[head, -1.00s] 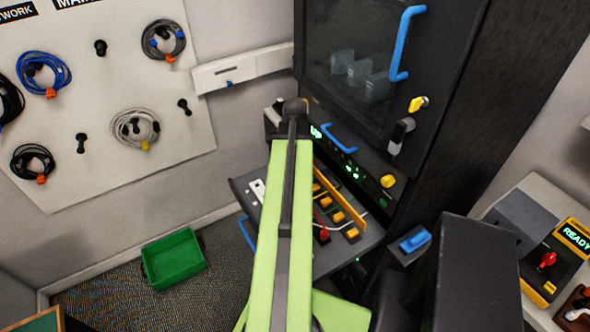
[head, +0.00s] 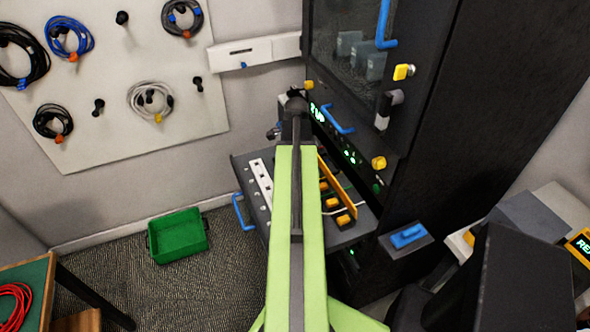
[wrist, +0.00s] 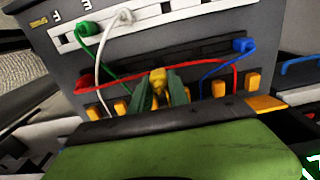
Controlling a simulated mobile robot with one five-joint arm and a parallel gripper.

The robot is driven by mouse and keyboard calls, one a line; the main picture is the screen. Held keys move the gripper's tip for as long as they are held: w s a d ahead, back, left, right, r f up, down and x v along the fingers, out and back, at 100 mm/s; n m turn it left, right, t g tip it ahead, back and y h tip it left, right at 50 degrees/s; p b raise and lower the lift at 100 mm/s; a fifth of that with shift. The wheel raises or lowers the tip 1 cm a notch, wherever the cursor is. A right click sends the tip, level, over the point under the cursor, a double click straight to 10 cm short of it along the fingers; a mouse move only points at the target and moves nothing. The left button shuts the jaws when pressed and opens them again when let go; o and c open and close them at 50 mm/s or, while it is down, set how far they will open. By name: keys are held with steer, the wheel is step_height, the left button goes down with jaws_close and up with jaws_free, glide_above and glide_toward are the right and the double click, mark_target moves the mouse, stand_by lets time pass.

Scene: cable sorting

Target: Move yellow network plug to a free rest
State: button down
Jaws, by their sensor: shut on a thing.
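The yellow network plug (wrist: 157,83) shows in the wrist view between the dark green fingers of my gripper (wrist: 162,92), which is shut on it. My gripper is over the open drawer panel (wrist: 185,62), in front of its dark strip. A row of orange blocks (wrist: 218,89), which look like the rests, runs along the near side. I cannot tell whether the plug touches one. In the head view the drawer (head: 362,228) stands out from the black cabinet, and my arm hides the gripper and plug.
Green (wrist: 88,29) and white (wrist: 124,16) plugs sit on the white strip (wrist: 175,14). A red plug (wrist: 82,86) and a blue plug (wrist: 242,45) sit on the dark strip, their cables crossing near my gripper. A green bin (head: 178,240) stands on the floor.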

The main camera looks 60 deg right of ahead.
steer(key=shift+w+a+f+b, duration=0.15)
steer(key=shift+f+b, duration=1.55)
steer(key=shift+f, duration=0.25)
steer(key=shift+f+b, duration=1.5)
stand_by(1.3)
stand_by(0.3)
steer(key=c, duration=1.2)
jaws_free()
steer(key=shift+o, duration=0.2)
steer(key=o, duration=0.5)
steer(key=shift+c, duration=0.2)
steer(key=shift+r, duration=0.1)
